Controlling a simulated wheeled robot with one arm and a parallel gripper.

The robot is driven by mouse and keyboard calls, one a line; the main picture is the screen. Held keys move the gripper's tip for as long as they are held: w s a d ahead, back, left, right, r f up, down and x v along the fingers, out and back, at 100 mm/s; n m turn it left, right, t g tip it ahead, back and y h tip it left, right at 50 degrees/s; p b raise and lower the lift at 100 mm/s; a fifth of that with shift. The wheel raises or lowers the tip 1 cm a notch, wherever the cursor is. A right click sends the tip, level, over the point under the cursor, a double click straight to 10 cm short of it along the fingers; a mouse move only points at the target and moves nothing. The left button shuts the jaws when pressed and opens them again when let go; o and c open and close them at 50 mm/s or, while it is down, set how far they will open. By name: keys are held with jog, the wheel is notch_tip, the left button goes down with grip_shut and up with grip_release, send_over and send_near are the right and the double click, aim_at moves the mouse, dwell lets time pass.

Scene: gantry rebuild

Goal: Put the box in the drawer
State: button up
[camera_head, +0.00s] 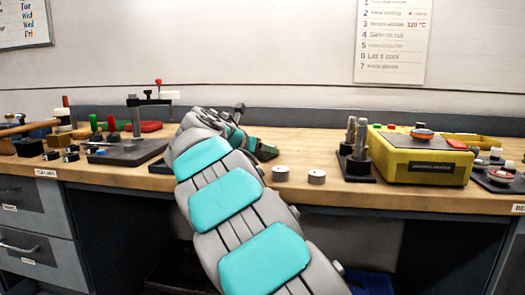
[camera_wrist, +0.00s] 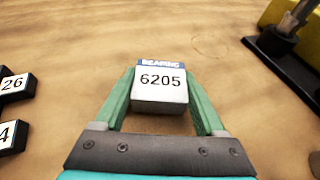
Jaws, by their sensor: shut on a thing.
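The box is small and white with a blue band, marked "BEARING 6205" (camera_wrist: 161,98). It sits between the two green fingers of my gripper (camera_wrist: 160,82) in the wrist view, and the gripper is shut on it. I cannot tell whether the box touches the bench top or hangs just above it. In the head view my arm hides the box and most of my gripper. Two grey drawers, an upper drawer (camera_head: 22,192) and a lower drawer (camera_head: 38,262), are at the bench's left, and both look closed.
The wooden bench top (camera_head: 390,190) has some clear room in front. A yellow case (camera_head: 418,166) and a black stand with metal posts (camera_head: 357,160) are at right. Two metal cylinders (camera_head: 316,177) stand near the edge. Black numbered blocks (camera_wrist: 14,86) lie left in the wrist view.

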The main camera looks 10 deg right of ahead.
jog(key=shift+f, duration=0.1)
jog(key=o, duration=1.5)
jog(key=shift+c, duration=0.2)
